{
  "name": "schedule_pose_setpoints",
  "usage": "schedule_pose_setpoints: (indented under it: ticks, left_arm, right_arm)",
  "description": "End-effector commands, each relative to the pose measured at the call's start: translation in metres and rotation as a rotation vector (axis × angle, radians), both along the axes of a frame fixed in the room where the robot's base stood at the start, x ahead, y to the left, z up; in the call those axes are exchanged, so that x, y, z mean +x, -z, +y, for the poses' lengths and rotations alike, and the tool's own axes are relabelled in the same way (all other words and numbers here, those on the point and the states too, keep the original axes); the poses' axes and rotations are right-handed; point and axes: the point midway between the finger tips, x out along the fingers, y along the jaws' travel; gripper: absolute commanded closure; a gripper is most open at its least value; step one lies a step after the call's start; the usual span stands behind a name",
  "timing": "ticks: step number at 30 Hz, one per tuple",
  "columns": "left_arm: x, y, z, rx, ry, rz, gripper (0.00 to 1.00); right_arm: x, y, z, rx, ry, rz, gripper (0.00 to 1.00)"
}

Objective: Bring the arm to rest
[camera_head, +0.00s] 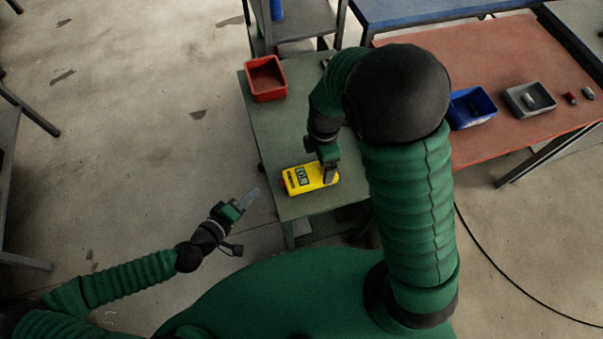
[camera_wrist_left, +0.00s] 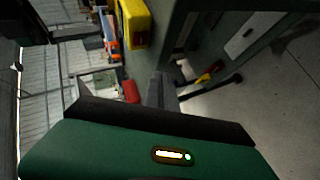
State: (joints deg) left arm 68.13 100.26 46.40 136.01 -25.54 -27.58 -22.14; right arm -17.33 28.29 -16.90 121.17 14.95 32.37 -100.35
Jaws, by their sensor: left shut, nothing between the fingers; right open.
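My left gripper (camera_head: 250,197) is shut and empty over the floor, to the left of the green table (camera_head: 262,130). Its closed fingers also show in the left wrist view (camera_wrist_left: 158,90). My right gripper (camera_head: 330,173) is open, pointing down at the right end of a yellow device (camera_head: 305,179) with a small display. The device lies on the table near its front edge. I cannot tell whether the right fingers touch it. In the left wrist view a yellow thing (camera_wrist_left: 134,22) shows at the top, likely that device. The right arm hides part of the table.
A red bin (camera_head: 266,78) stands at the table's back left. On the reddish bench (camera_head: 500,70) at the right are a blue bin (camera_head: 470,107), a grey tray (camera_head: 530,97) and small parts. A black cable (camera_head: 500,270) runs over the floor.

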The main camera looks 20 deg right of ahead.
Motion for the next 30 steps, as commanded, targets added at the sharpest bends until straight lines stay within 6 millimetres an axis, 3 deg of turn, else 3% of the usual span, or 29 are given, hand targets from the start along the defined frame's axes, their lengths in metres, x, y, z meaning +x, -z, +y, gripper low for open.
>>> schedule_pose_setpoints:
  ticks: [3,6,13,16,18,20,21,24,26,30]
  left_arm:
    - [0.0,0.0,0.0,0.0,0.0,0.0,1.0]
    - [0.0,0.0,0.0,0.0,0.0,0.0,1.0]
    - [-0.001,0.002,0.0,0.006,0.008,0.004,1.0]
    - [-0.021,0.015,0.0,0.063,0.088,0.044,1.0]
    - [-0.049,0.033,0.008,0.156,0.195,0.104,1.0]
    - [-0.075,0.049,0.024,0.264,0.3,0.173,1.0]
    - [-0.091,0.057,0.04,0.345,0.363,0.224,1.0]
    - [-0.111,0.059,0.09,0.551,0.464,0.33,1.0]
    - [-0.112,0.048,0.12,0.671,0.487,0.378,1.0]
    - [-0.094,-0.005,0.171,0.906,0.451,0.431,1.0]
  right_arm:
    - [0.002,-0.028,0.0,0.0,-0.001,-0.005,0.09]
    - [0.001,-0.041,0.0,0.0,0.0,-0.001,0.09]
    - [0.0,-0.048,0.0,-0.001,0.006,0.002,0.09]
    - [-0.003,-0.05,-0.001,0.002,0.069,-0.008,0.09]
    - [-0.008,-0.051,-0.003,0.007,0.172,-0.019,0.09]
    - [-0.014,-0.052,-0.004,0.015,0.29,-0.034,0.09]
    - [-0.018,-0.053,-0.006,0.02,0.377,-0.046,0.09]
    - [-0.029,-0.056,-0.008,0.039,0.595,-0.072,0.09]
    - [-0.035,-0.057,-0.01,0.051,0.723,-0.088,0.09]
    - [-0.05,-0.06,-0.013,0.087,1.023,-0.125,0.09]
